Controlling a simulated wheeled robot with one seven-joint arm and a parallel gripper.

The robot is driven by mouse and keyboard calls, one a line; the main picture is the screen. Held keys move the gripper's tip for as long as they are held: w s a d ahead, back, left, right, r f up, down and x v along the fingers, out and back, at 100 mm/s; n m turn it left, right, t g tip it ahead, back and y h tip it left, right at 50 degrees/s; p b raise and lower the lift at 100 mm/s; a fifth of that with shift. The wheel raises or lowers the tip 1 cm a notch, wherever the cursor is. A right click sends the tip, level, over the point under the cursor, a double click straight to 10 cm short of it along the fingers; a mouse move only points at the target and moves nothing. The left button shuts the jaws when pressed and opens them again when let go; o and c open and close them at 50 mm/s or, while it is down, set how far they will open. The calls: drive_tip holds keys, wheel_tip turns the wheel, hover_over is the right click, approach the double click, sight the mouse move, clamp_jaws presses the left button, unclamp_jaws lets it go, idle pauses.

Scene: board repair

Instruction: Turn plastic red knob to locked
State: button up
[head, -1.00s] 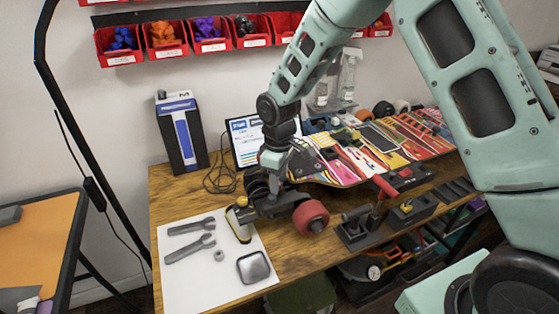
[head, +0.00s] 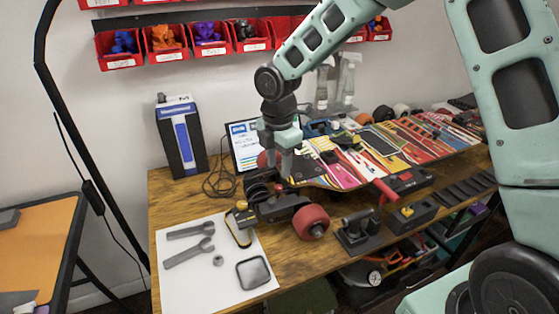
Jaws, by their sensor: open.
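My gripper (head: 279,168) points down above the skateboard truck near the left end of the board; its jaws are open, though the fingertips overlap dark parts behind them. A red rounded part (head: 265,158) shows just left of the fingers, partly hidden by them. A large red wheel (head: 311,222) sits at the front of the truck (head: 276,207), to the right of and below the gripper. I cannot tell which red part is the knob, nor any lock marking.
The colourful skateboard (head: 350,165) lies across the wooden table (head: 180,195). A white mat (head: 185,285) with wrenches (head: 190,243) lies front left. A screen (head: 243,140) and a blue-grey box (head: 182,140) stand behind. Red bins (head: 120,62) hang on the wall.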

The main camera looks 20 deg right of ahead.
wheel_tip(320, 180, up, 12)
drive_tip(key=f, duration=0.1)
drive_tip(key=s+a+r+m+p, duration=0.2)
drive_tip(key=s+m, duration=0.1)
drive_tip(key=s, duration=0.4)
drive_tip(key=s+a+r+m+p, duration=0.1)
drive_tip(key=s+a+m+p, duration=0.2)
drive_tip(key=s, duration=0.4)
drive_tip(key=s+a+r+m+p, duration=0.2)
drive_tip(key=s+m, duration=0.1)
drive_tip(key=s, duration=0.4)
drive_tip(key=shift+s+a+r, duration=0.2)
drive_tip(key=shift+a+r, duration=0.15)
drive_tip(key=shift+a, duration=0.05)
drive_tip(key=s+d+f+m, duration=0.1)
drive_tip(key=s+m, duration=0.3)
drive_tip(key=s, duration=0.4)
drive_tip(key=shift+s+d+f+m+y, duration=0.2)
drive_tip(key=shift+s+f+m+y, duration=0.1)
drive_tip(key=shift+s+f, duration=0.05)
